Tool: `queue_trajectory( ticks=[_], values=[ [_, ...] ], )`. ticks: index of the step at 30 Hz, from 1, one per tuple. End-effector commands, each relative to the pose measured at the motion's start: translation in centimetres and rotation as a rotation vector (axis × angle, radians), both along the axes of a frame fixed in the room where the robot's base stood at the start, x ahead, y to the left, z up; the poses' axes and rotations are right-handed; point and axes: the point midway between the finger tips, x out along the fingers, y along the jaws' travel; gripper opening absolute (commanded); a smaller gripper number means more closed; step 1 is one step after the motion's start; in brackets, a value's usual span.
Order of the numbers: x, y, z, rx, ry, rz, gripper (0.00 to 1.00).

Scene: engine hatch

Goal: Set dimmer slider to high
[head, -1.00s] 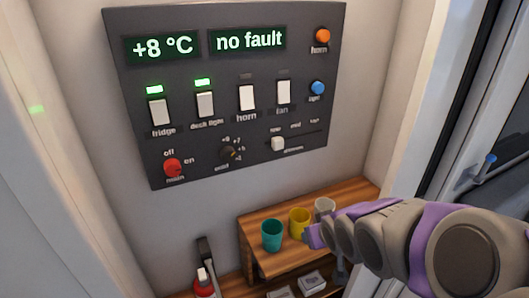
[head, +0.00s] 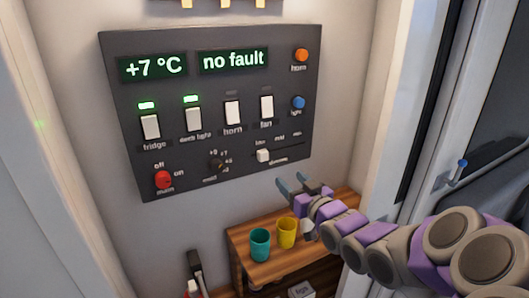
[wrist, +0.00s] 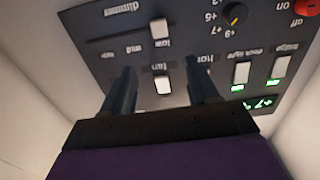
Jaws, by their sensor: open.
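The dimmer slider (head: 262,155) is a white knob at the left, "low" end of a dark horizontal slot, at the lower right of the dark panel (head: 210,185). In the wrist view, turned upside down, the slider knob (wrist: 160,28) sits at the end of its slot by the "low" label, with "mid" further along. My gripper (head: 305,182) is open and empty, below and to the right of the slider and apart from it. In the wrist view my gripper's two dark fingers (wrist: 162,80) point toward the panel, with the fan switch (wrist: 161,84) showing between them.
Rocker switches, an orange button (head: 301,55), a blue button (head: 299,102) and a red main knob (head: 163,180) share the panel. A teal cup (head: 260,244) and a yellow cup (head: 287,232) stand on a wooden shelf (head: 240,246) below. A window frame is at right.

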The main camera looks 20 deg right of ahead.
Motion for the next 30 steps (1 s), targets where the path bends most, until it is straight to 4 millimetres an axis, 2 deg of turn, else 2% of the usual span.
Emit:
queue_trajectory(
  ticks=[1,7,30],
  values=[
    [0.4,0.1,0.5,0.003,0.003,0.001,0.60],
    [1.7,0.2,0.3,-0.001,0.006,-0.001,0.60],
    [13.8,0.5,-0.1,-0.005,0.002,-0.003,0.60]
  ],
)
